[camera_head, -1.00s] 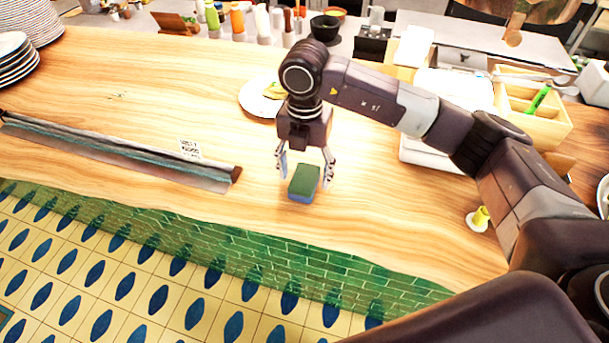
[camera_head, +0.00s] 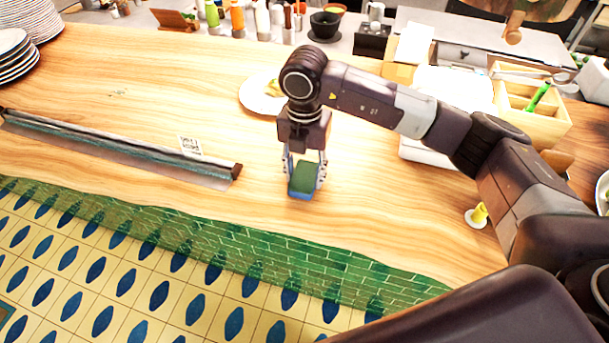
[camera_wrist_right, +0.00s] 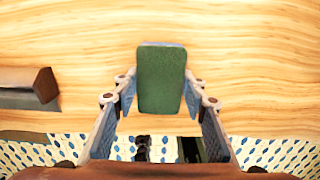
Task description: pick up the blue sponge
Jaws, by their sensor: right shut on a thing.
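The blue sponge (camera_head: 301,181) has a green top and blue sides. It is at the wooden counter, near the front edge, in the head view. My right gripper (camera_head: 305,177) reaches down over it, with one finger on each side, and is shut on it. In the right wrist view the sponge's green face (camera_wrist_right: 161,80) sits between the fingertips of my right gripper (camera_wrist_right: 160,92). I cannot tell whether the sponge is touching the counter or just above it. My left gripper is not in view.
A long dark rail (camera_head: 120,147) lies on the counter to the left. A white plate (camera_head: 254,97) with food is behind my gripper. A wooden divided box (camera_head: 545,128) and a small yellow item (camera_head: 480,214) are to the right. The counter around the sponge is clear.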

